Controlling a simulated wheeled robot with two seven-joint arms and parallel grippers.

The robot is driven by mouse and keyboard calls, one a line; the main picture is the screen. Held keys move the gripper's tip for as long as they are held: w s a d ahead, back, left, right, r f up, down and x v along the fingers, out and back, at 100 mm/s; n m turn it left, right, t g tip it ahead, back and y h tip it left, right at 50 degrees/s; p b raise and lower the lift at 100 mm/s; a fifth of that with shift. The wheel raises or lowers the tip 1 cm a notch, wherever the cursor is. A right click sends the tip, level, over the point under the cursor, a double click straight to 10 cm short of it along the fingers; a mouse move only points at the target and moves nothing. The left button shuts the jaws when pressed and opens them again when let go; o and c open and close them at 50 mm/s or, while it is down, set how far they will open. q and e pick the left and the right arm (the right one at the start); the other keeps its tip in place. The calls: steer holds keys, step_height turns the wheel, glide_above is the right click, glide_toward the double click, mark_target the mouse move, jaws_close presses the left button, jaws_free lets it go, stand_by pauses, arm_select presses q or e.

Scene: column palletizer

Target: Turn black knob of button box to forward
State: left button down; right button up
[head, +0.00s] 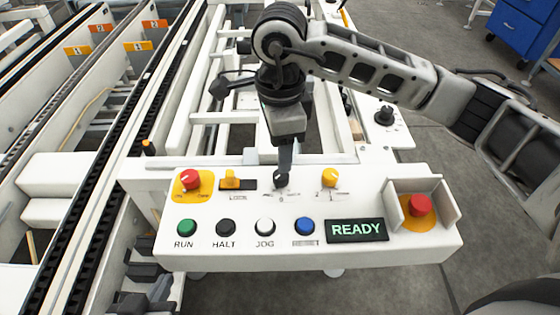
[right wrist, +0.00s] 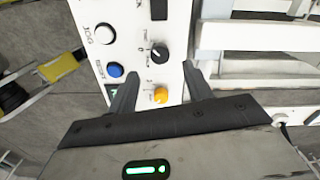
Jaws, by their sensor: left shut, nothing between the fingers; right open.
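The white button box (head: 390,245) is in the middle of the head view. Its black knob (head: 281,178) sits in the upper row, between a yellow switch and a yellow knob. The black knob also shows in the right wrist view (right wrist: 159,53), just beyond the fingertips; its setting is too small to read. My right gripper (head: 286,160) points down at the black knob in the head view, partly covering the panel there. In the right wrist view my right gripper (right wrist: 158,80) is open, with the yellow knob (right wrist: 160,95) visible between its fingers. My left gripper is not in view.
A red button (head: 190,179) and yellow switch (head: 231,179) lie left of the knob; the yellow knob (head: 329,177) lies right. Several push buttons and a READY display (head: 357,230) line the front. A shrouded red button (head: 420,205) is at the right. Conveyor rails fill the left.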

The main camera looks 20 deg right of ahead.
step_height(320, 180, up, 10)
steer(key=shift+f, duration=0.25)
stand_by(0.4)
